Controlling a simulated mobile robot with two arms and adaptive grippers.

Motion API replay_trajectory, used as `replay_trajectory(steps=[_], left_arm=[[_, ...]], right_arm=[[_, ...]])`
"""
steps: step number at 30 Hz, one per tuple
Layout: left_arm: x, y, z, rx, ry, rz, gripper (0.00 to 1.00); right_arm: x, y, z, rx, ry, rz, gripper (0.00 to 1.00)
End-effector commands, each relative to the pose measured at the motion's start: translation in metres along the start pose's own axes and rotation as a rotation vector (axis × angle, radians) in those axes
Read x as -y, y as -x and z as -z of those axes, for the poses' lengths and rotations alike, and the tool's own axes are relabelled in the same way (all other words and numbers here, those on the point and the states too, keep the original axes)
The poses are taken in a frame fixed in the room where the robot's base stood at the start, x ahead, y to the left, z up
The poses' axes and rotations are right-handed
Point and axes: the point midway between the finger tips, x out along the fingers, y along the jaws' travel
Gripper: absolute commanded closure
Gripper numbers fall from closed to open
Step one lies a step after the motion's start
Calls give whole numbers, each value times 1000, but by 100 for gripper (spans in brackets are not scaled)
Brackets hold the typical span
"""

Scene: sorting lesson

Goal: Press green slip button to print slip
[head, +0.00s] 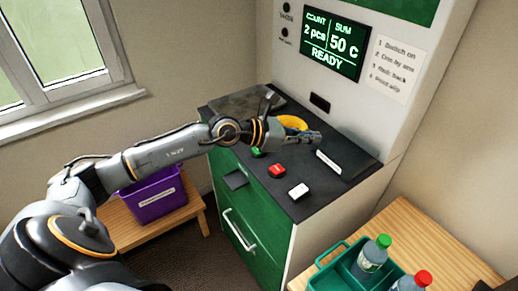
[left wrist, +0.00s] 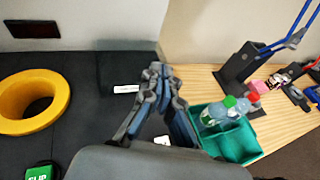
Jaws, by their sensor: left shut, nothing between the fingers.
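The green slip button (head: 257,153) sits on the dark counter of the machine, partly hidden under my left arm in the head view. It also shows in the left wrist view, marked SLIP (left wrist: 40,173), at the bottom left edge. My left gripper (head: 317,137) is shut and empty above the counter, to the right of the green button and apart from it. In the left wrist view its fingertips (left wrist: 158,70) are together. The screen (head: 332,44) reads count 2 pcs, sum 50 C, READY. My right gripper is not seen.
A yellow ring (head: 292,122) is behind my left gripper. A red button (head: 277,170) and a white button (head: 298,191) are on the counter, with a small white sign (head: 328,161). A green crate (head: 336,270) with bottles stands on the wooden table at right. A purple bin (head: 160,198) is at left.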

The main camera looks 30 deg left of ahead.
Motion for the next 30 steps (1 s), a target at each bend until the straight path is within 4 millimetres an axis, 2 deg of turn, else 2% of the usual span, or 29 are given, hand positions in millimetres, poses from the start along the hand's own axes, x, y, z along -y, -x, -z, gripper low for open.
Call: replay_trajectory(steps=[1,3,6,9,15,25,30], left_arm=[[-30,15,12,-129,-143,-39,100],[-61,34,29,-279,-276,-77,100],[-96,61,43,-437,-392,-125,100],[-119,81,50,-537,-454,-157,100],[-133,97,54,-608,-491,-179,100],[-133,96,55,-605,-490,-178,100],[-132,93,62,-605,-489,-177,100]], right_arm=[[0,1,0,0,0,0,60],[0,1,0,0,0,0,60],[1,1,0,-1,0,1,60],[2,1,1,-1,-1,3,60],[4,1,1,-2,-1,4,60],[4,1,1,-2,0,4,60],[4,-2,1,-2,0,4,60]])
